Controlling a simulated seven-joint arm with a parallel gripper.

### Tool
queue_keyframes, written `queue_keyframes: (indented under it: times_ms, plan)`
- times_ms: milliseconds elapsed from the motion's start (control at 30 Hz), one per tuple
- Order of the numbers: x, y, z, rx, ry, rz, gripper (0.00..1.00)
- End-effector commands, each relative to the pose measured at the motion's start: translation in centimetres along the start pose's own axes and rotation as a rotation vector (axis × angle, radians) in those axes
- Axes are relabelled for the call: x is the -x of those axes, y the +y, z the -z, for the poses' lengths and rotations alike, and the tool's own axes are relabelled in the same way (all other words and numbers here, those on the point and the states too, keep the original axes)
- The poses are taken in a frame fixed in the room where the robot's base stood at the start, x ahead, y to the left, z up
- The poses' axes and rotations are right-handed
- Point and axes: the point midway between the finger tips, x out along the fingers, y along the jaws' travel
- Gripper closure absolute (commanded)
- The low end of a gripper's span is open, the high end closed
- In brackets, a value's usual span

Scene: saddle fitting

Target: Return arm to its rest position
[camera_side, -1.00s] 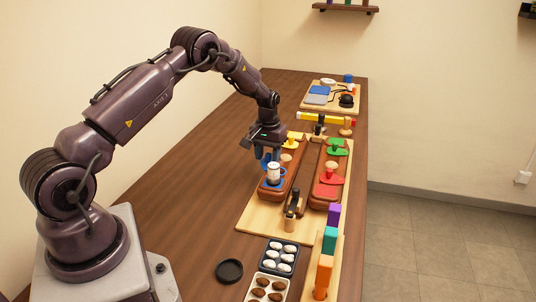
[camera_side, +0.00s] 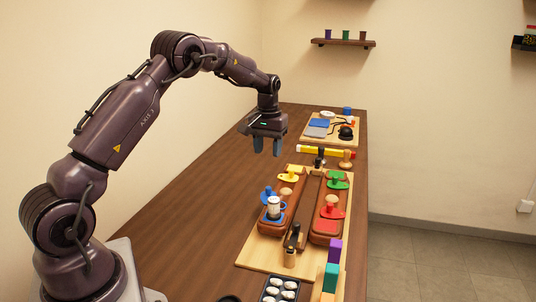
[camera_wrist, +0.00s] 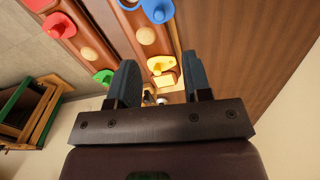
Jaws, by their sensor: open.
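My gripper (camera_side: 267,146) is open and empty. It hangs in the air above the table, to the left of and higher than the saddle board (camera_side: 259,250). In the wrist view the two fingers of my gripper (camera_wrist: 158,82) stand apart with nothing between them. On the board, two brown wooden blocks carry coloured saddle pieces: blue (camera_side: 269,194), yellow (camera_side: 288,177), green (camera_side: 337,184) and red (camera_side: 332,212).
Behind the board are a yellow bar (camera_side: 312,150) and a tray of small items (camera_side: 328,141). Coloured blocks (camera_side: 332,265) and a tray of white ovals (camera_side: 280,288) are in front. The tabletop (camera_side: 215,200) left of the board is clear. A shelf (camera_side: 343,43) hangs on the wall.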

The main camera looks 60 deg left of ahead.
Motion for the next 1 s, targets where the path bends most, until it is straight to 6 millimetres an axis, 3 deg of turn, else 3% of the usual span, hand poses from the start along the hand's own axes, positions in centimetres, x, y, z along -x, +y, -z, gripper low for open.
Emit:
queue_keyframes:
  times_ms: [367,467,567,767,1000]
  plan:
    - [-0.1,0.0,0.1,-0.012,0.008,0.001,0.55]
    - [-1.6,-0.4,-1.1,-0.023,-0.027,0.011,0.55]
    - [-1.3,-0.5,-3.1,-0.046,-0.045,0.013,0.55]
    - [3.4,1.3,-9.1,-0.148,-0.011,-0.004,0.55]
    - [9.1,3.1,-18.2,-0.309,0.087,-0.036,0.55]
